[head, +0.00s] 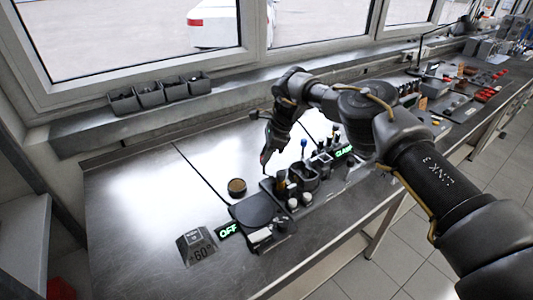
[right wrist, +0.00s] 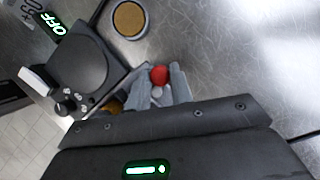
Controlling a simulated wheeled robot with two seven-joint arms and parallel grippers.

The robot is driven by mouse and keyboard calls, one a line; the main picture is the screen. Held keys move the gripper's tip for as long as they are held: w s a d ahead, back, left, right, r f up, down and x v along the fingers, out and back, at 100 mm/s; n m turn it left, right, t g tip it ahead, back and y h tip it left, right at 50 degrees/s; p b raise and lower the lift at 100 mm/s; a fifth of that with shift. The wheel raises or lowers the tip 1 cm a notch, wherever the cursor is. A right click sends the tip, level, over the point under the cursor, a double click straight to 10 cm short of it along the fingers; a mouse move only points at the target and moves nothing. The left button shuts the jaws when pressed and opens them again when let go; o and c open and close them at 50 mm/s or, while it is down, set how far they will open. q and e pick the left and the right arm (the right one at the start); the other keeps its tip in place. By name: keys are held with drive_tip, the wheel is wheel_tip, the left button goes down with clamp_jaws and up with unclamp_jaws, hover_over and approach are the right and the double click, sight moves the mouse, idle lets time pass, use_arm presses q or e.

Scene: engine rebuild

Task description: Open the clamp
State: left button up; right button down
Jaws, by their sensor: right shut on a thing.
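My right gripper (head: 266,152) points down over the bench, left of a dark fixture (head: 305,180) with several small parts. In the right wrist view its two grey fingers (right wrist: 160,88) are closed around a red ball-shaped knob (right wrist: 159,74). What the knob is fixed to is hidden behind the fingers, so I cannot tell whether it is the clamp's handle. A green lit sign (head: 344,152) stands by the fixture; its text is partly hidden and seems to start with "CLA". I cannot make out the clamp's jaws. My left gripper is out of view.
A black round-topped device (head: 257,209) with a green OFF display (head: 228,230) stands at the front. A round brown-topped cup (head: 237,186) and a block marked 60 (head: 196,246) are nearby. Grey bins (head: 150,94) line the sill. The bench's left part is clear.

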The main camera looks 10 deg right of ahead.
drive_tip(key=shift+s+a+n+g, duration=0.1)
drive_tip(key=shift+s+n+g, duration=0.15)
drive_tip(key=shift+n, duration=0.25)
idle(0.3)
drive_tip(key=c, duration=1.3)
unclamp_jaws()
drive_tip(key=shift+o, duration=0.2)
drive_tip(key=b+v, duration=0.2)
drive_tip(key=v, duration=0.8)
drive_tip(key=shift+r, duration=0.35)
